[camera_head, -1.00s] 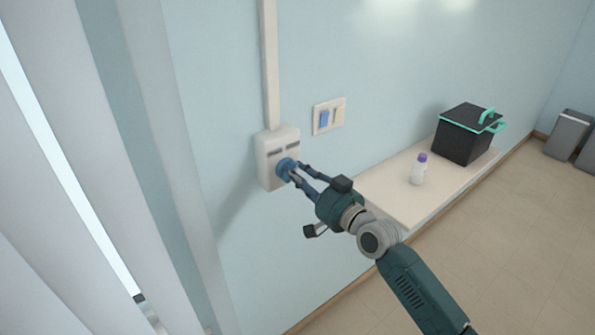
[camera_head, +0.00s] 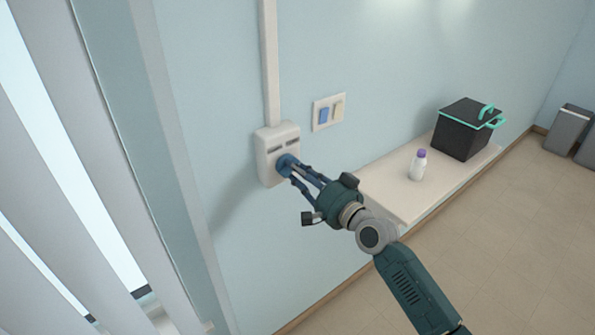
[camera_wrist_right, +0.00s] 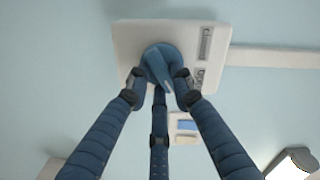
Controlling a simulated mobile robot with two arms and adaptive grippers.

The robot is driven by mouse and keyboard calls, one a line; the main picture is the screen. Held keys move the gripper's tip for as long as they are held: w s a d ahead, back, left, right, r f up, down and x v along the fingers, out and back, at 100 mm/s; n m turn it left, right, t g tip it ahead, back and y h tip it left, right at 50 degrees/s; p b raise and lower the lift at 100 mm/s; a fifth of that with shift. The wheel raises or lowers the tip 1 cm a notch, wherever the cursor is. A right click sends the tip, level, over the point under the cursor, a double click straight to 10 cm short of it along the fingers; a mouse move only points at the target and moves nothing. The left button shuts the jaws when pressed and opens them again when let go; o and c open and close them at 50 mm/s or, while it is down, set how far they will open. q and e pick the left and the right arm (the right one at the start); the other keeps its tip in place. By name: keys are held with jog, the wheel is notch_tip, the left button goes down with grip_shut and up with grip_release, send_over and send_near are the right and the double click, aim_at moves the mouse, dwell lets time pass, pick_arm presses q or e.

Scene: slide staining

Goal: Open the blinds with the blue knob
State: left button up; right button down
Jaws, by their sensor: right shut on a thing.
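The blue knob (camera_head: 285,164) sits on a white control box (camera_head: 264,165) on the wall. My right gripper (camera_head: 293,172) is shut on the knob, its fingers reaching in from the lower right. My left gripper is not in view.
A two-button wall switch (camera_head: 328,112) is right of the box. Grey bins (camera_head: 567,130) stand at the far right. Floor below is clear.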

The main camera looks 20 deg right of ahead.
jog(key=shift+f, duration=0.1)
jog(key=c, duration=1.5)
grip_release()
jog(key=v, duration=1.2)
